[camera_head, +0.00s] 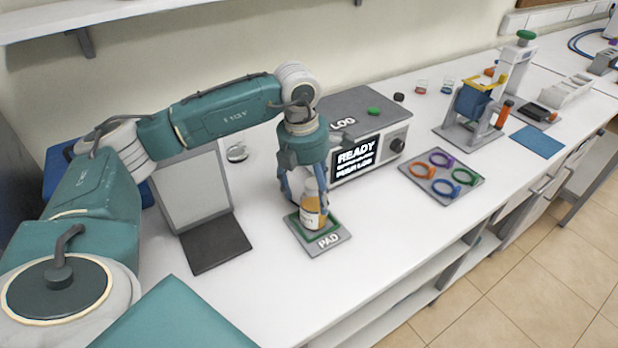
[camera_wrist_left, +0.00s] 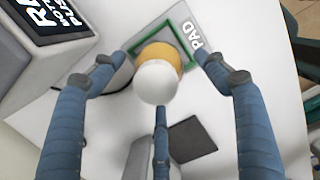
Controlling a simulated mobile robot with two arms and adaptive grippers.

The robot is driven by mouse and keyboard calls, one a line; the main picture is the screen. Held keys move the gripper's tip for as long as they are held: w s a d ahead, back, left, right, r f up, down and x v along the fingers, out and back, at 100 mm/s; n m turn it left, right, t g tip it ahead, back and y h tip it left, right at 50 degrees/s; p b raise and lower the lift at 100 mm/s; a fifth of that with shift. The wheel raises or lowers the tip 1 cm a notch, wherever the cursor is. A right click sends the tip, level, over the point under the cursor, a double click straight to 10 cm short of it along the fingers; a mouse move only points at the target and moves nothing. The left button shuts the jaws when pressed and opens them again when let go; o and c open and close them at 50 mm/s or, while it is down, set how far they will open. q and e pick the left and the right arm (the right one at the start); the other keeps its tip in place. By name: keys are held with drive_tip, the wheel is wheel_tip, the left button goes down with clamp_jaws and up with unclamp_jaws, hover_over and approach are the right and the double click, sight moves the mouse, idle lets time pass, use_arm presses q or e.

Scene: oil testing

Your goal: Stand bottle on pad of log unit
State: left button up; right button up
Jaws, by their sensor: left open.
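The bottle (camera_head: 311,207), with amber contents, a pale label and a white cap, stands upright on the green-framed pad (camera_head: 329,240) in front of the log unit (camera_head: 366,130). In the left wrist view the bottle's white cap (camera_wrist_left: 157,82) lies between the fingers, over the pad's green frame (camera_wrist_left: 184,40). My left gripper (camera_head: 305,195) is open around the bottle's upper part from above and behind. In the left wrist view its blue fingers (camera_wrist_left: 160,95) are spread, with gaps between them and the bottle. My right gripper is out of view.
A grey board with a dark base (camera_head: 215,243) stands left of the pad. A tray of coloured rings (camera_head: 441,177) lies to the right. Farther back are a blue and yellow device (camera_head: 472,103) and a blue mat (camera_head: 537,141). The counter's front edge is close to the pad.

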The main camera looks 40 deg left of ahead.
use_arm(q)
drive_tip(key=r, duration=0.2)
drive_tip(key=r+b, duration=0.1)
drive_tip(key=r, duration=0.4)
drive_tip(key=shift+s+a, duration=0.2)
drive_tip(key=shift+s, duration=0.15)
